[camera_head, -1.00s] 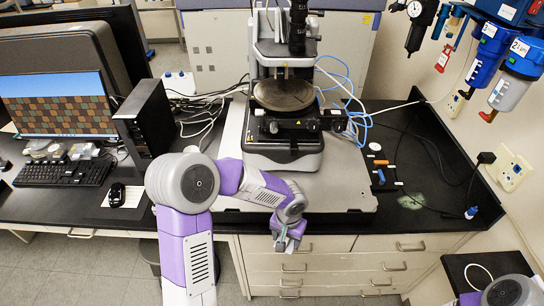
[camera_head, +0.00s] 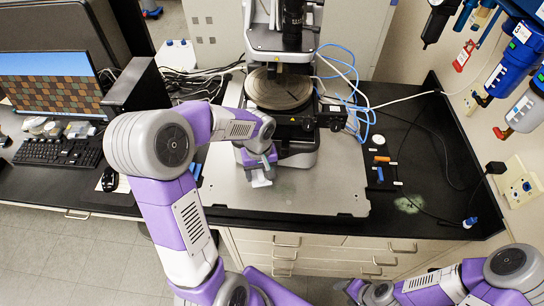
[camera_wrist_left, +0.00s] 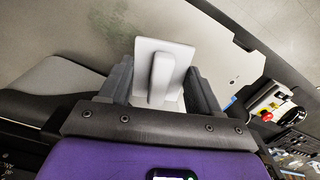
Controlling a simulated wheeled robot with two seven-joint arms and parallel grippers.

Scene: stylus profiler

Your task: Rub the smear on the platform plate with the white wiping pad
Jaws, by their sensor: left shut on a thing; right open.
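My left gripper (camera_head: 261,176) is shut on the white wiping pad (camera_head: 262,182), over the grey platform plate (camera_head: 310,190) in front of the profiler's base. In the left wrist view the pad (camera_wrist_left: 164,72) is a white square with a raised grip, held between the dark fingers. A faint dark greenish smear (camera_wrist_left: 112,24) lies on the plate beyond the pad, up and to the left. I cannot make out this smear in the head view. Whether the pad touches the plate is unclear.
The profiler stage (camera_head: 280,88) stands behind the gripper. Orange and blue small items (camera_head: 381,160) lie on the black bench right of the plate, near a pale greenish patch (camera_head: 408,204). A monitor, keyboard (camera_head: 58,152) and mouse are at the left. The plate's right front is clear.

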